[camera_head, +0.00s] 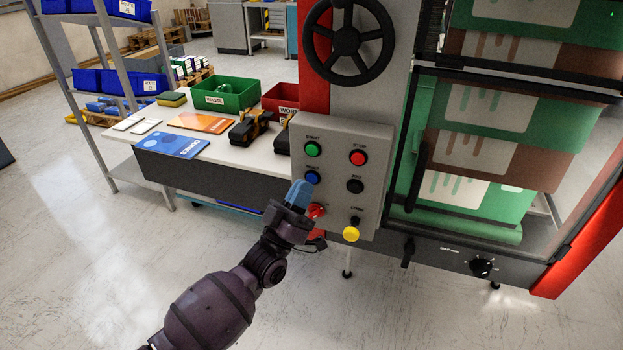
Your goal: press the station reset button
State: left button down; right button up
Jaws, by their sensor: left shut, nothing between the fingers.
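The grey control panel (336,180) of the machine carries several buttons. The blue button (312,178) sits in the left column below the green button (313,149); its label is too small to read clearly. My left gripper (299,190) is shut and empty, with blue fingers pointing up toward the panel. Its tips are just left of and below the blue button in the picture; I cannot tell whether they touch it. The gripper partly covers the panel's lower left edge. My right gripper is out of view.
On the panel are a red button (358,157), a black button (355,186), a red knob (316,211) and a yellow button (351,234). A black handwheel (349,40) is above. A worktable (195,178) with a green bin (224,96) stands left.

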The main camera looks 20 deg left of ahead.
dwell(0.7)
pick_arm(q)
jog(key=shift+w, duration=0.25)
jog(key=shift+w, duration=0.2)
